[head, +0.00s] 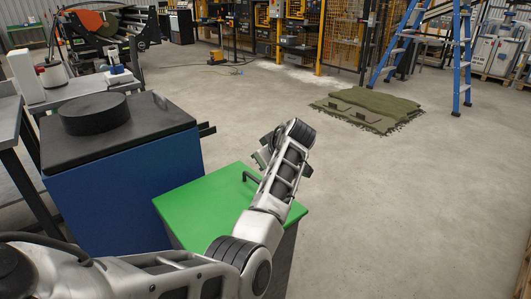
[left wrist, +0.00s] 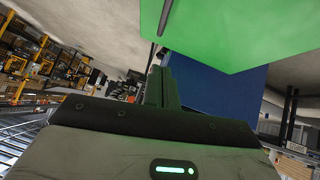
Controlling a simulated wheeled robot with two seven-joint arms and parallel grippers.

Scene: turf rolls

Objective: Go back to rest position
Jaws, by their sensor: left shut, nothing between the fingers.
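My left arm (head: 262,228) comes in from the lower left of the head view and reaches up over the green-topped cabinet (head: 190,207). Its far end is bent, and the left gripper is largely hidden behind the wrist links there. In the left wrist view the left gripper (left wrist: 161,78) shows its fingers together, with nothing between them. The green top (left wrist: 235,30) fills the upper right of that view, apart from the fingers. My right gripper is in neither view.
A blue cabinet (head: 125,188) with a black top carries a black round disc (head: 94,113) at the left. A grey workbench (head: 75,97) stands behind it. Green turf pieces (head: 370,106) lie on the floor near a blue ladder (head: 457,55). The floor at the right is clear.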

